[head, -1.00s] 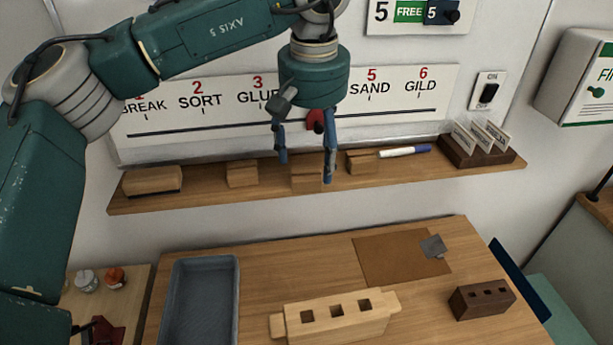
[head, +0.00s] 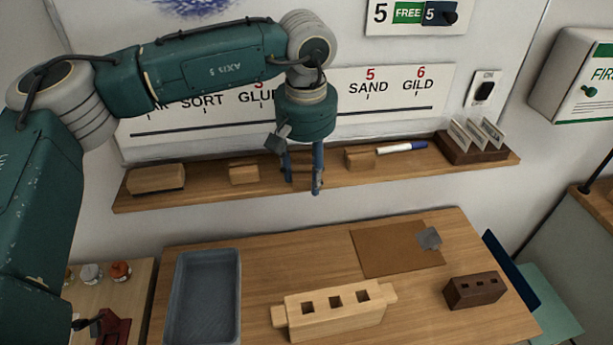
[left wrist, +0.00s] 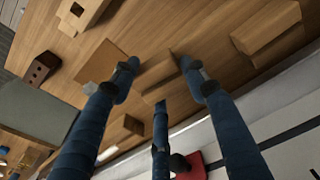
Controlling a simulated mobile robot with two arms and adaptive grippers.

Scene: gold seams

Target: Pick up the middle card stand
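The middle card stand, a small wooden block (head: 302,172), is on the wall shelf (head: 215,195), partly hidden behind my left gripper's fingers. My left gripper (head: 302,188) is open, pointing down with its fingers in front of and around the stand in the head view. In the left wrist view the stand (left wrist: 158,88) shows between the spread fingers of the gripper (left wrist: 158,82); I cannot tell whether they touch it. The left card stand (head: 244,174) and right card stand (head: 360,159) are on either side. My right gripper is not in view.
On the shelf are a wooden eraser-like block (head: 155,179), a marker (head: 401,148) and a dark rack of cards (head: 472,152). The whiteboard rises close behind. Below, the table (head: 265,260) holds a grey tray (head: 207,300), a slotted wooden block (head: 335,308) and a brown mat (head: 385,258).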

